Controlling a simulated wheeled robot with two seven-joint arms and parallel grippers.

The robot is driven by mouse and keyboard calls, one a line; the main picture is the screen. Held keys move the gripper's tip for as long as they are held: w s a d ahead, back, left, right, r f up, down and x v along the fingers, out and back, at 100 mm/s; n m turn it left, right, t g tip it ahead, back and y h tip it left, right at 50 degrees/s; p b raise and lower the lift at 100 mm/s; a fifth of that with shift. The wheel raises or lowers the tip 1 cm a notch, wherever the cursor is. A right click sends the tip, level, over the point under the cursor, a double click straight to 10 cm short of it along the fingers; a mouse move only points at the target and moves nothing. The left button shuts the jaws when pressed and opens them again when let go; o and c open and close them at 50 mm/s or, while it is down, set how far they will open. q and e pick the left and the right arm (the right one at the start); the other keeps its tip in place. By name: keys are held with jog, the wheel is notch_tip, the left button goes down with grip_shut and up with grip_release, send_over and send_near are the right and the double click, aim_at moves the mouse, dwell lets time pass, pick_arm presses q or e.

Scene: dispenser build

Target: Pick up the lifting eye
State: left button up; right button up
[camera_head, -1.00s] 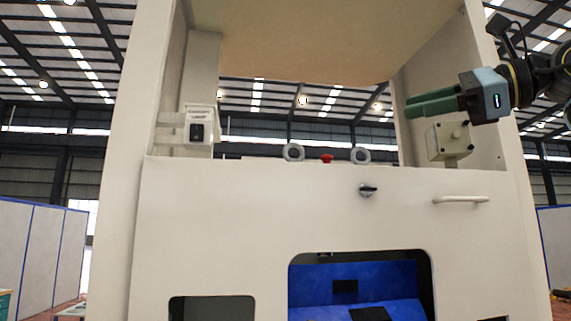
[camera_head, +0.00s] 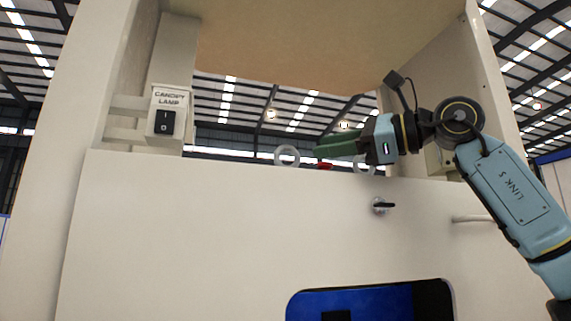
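Two pale grey ring-shaped lifting eyes stand on the top edge of the white cabinet front. The left lifting eye (camera_head: 287,155) is in full view. The right lifting eye (camera_head: 367,168) is partly hidden behind my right gripper. My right gripper (camera_head: 317,149) comes in from the right with its green fingers pointing left. In the picture its fingertips are a little right of the left ring, with a gap between, and nothing shows held. The fingers overlap in this view, so their opening cannot be judged. My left gripper is not in view.
A red knob (camera_head: 325,166) sits between the rings, just below my fingers. A canopy lamp switch box (camera_head: 167,118) is on the left post. A rotary switch (camera_head: 382,206) and a handle (camera_head: 470,218) are on the front. A grey box (camera_head: 438,160) is partly behind my arm.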

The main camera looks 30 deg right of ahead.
aim_at(296, 151)
jog(key=shift+p+x, duration=0.65)
jog(key=shift+x, duration=0.55)
jog(key=shift+p+x, duration=0.3)
jog(key=shift+x, duration=0.9)
jog(key=shift+w+a, duration=0.2)
jog(key=shift+a, duration=0.05)
jog(key=shift+s, duration=0.2)
jog(key=shift+c, duration=0.6)
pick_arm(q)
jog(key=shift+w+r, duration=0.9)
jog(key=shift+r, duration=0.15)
pick_arm(e)
grip_shut()
